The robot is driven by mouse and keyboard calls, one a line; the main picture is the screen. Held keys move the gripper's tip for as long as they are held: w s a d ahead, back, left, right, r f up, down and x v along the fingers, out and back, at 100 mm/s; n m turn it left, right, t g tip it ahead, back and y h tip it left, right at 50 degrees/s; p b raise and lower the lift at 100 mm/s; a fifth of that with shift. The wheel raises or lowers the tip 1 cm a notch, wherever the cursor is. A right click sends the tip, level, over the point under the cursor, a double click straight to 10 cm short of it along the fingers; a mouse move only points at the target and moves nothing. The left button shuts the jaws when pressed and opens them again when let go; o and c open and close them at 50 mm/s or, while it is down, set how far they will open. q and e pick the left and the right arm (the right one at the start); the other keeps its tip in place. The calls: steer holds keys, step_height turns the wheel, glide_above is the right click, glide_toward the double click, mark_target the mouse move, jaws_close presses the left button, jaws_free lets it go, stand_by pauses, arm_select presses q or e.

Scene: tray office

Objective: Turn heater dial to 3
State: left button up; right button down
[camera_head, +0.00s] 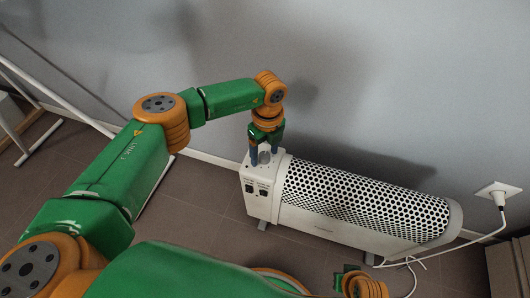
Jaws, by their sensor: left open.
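A white heater (342,221) with a perforated rounded top stands on the floor near the wall. Its grey round dial (264,157) is on top of the left end. My left gripper (264,158) is open and points down at the dial, with one blue finger on each side of it. I cannot tell whether the fingers touch the dial, and its setting is too small to read.
Two dark switches (256,189) are on the heater's end face. A white cable (461,246) runs to a wall socket (497,194) at the right. A white frame leg (62,104) stands at the left. The tiled floor left of the heater is clear.

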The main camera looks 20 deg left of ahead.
arm_select(q)
jaws_close()
